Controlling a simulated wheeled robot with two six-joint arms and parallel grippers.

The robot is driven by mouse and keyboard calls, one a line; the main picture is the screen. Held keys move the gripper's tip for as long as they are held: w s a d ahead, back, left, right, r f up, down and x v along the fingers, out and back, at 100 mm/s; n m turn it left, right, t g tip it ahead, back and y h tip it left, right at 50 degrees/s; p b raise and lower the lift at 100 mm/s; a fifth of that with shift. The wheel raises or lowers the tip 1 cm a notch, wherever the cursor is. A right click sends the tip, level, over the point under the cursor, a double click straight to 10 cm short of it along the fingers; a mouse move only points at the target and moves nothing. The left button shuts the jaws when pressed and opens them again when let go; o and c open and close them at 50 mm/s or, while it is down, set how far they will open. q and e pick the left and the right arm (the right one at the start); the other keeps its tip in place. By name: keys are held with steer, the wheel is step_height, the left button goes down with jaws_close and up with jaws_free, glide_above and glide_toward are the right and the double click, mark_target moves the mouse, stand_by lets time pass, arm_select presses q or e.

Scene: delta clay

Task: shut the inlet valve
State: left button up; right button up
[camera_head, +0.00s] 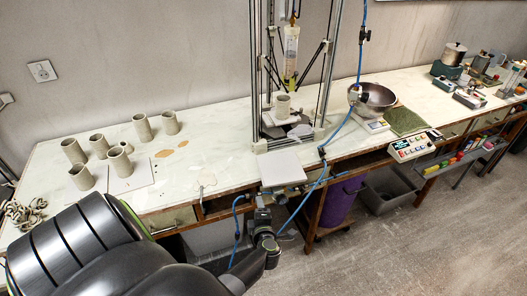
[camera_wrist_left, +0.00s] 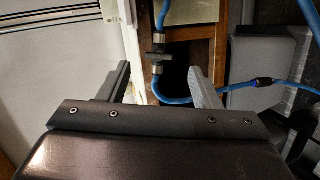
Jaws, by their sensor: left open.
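A small dark inline valve with metal end fittings (camera_wrist_left: 155,58) sits on a blue hose in the left wrist view, in front of the wooden bench frame. I take it for the inlet valve, but no label shows. My left gripper (camera_wrist_left: 158,70) is open, and the valve appears between its two fingers; whether they touch it I cannot tell. In the head view my left gripper (camera_head: 263,208) is at the bench's front edge, below the printer frame, and hides the valve or leaves it too small to make out. My right gripper is not in view.
The blue hose (camera_head: 337,132) runs down past the bench edge. The bench top (camera_head: 215,125) holds several clay cylinders (camera_head: 143,127), the printer frame (camera_head: 329,70), a metal bowl (camera_head: 374,95) and a control box (camera_head: 412,147). A purple bin (camera_head: 338,203) stands below.

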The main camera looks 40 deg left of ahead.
arm_select(q)
steer(key=p+v, duration=0.1)
steer(key=v, duration=1.1)
steer(key=shift+s+d, duration=0.2)
steer(key=shift+d, duration=0.05)
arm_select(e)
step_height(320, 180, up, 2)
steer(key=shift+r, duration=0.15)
arm_select(q)
steer(key=shift+r, duration=0.1)
